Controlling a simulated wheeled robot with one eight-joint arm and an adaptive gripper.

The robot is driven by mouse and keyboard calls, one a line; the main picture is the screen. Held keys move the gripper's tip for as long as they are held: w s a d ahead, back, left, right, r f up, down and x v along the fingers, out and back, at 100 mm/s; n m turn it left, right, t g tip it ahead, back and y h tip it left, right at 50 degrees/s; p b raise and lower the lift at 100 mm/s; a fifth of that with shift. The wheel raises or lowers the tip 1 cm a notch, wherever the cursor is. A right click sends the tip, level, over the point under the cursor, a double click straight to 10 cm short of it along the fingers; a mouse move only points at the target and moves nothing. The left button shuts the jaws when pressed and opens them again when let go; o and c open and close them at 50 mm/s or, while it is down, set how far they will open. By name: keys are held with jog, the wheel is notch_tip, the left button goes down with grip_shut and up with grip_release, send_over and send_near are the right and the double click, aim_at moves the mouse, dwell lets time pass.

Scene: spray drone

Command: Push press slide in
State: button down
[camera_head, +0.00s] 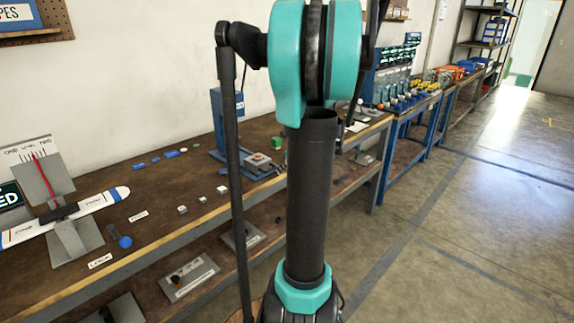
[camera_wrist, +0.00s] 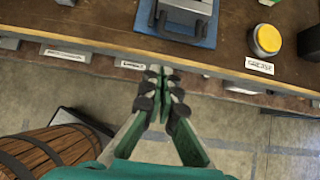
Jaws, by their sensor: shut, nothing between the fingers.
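The press shows in the camera_head view as a blue upright frame (camera_head: 218,130) on the brown bench. A small grey plate with a pale block (camera_head: 258,160) sits at its front, partly near my arm. In the wrist view, a blue base (camera_wrist: 208,36) carries a grey slide-like part with a dark handle frame (camera_wrist: 186,18) at the top edge, cut off by the picture. My gripper (camera_wrist: 160,72) is shut and empty, its fingertips in front of the bench edge, below and left of the blue base, apart from it. My gripper is hidden in the camera_head view.
A wooden barrel (camera_wrist: 50,152) stands on the floor at lower left. The brown bench (camera_head: 160,215) has small parts and a lower shelf. Floor at right is clear.

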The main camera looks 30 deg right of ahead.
jog(key=w+a+f, duration=0.2)
jog(key=w+f, duration=0.1)
jog(key=w, duration=0.2)
jog(key=shift+w, duration=0.1)
dwell(0.3)
jog(key=w+a, duration=0.1)
jog(key=w, duration=0.4)
jog(key=w+a, duration=0.2)
jog(key=w, duration=0.3)
jog(key=w+a, duration=0.2)
jog(key=w, duration=0.3)
jog(key=shift+a+r, duration=0.1)
jog(key=shift+a, duration=0.05)
jog(key=shift+s, duration=0.1)
